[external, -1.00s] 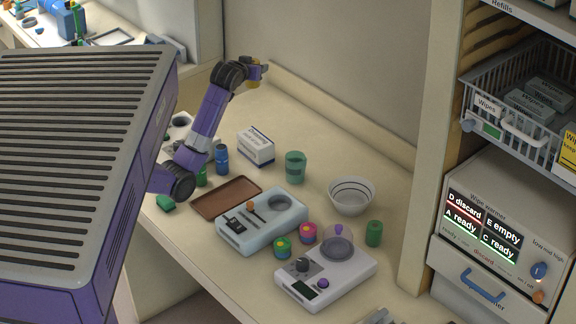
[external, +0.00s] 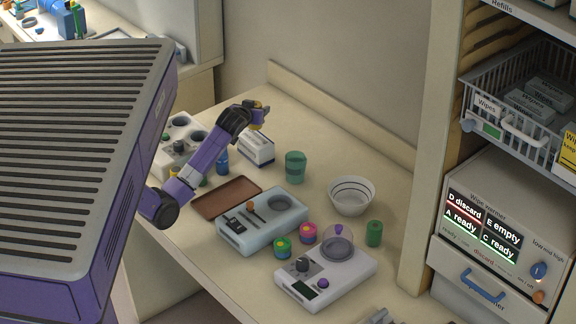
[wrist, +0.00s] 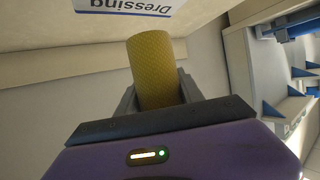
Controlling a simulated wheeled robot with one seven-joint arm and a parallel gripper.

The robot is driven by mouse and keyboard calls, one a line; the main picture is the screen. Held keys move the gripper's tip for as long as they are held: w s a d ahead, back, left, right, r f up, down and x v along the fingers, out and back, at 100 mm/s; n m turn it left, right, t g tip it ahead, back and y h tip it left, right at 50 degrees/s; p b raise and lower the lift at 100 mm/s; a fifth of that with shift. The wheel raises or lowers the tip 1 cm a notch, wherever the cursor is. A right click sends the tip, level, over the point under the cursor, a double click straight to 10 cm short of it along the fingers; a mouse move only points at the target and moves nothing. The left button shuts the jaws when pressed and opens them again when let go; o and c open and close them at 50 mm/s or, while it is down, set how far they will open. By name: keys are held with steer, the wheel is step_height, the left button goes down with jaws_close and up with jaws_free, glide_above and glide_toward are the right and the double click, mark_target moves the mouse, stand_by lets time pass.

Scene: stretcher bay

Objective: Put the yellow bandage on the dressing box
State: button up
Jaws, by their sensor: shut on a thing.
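My gripper (external: 258,112) is shut on the yellow bandage (wrist: 157,72), a textured yellow roll that stands between the two fingers in the wrist view. The dressing box (external: 257,151) is a white box with a dark blue lower edge on the counter. It also shows at the top of the wrist view (wrist: 110,4), with the word "Dressing" upside down. In the external view my gripper and the bandage are above the box's far upper part. A gap or contact between bandage and box cannot be told.
A green cup (external: 295,167) and a white bowl (external: 351,196) stand right of the box. A brown tray (external: 226,200) and a pale blue device (external: 262,222) lie in front. A blue bottle (external: 222,162) stands close left. The counter behind the cup is clear.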

steer(key=shift+f, duration=2.15)
steer(key=shift+f, duration=0.1)
steer(key=o, duration=1.4)
steer(key=shift+r, duration=0.2)
steer(key=v, duration=1.2)
steer(key=shift+b, duration=0.45)
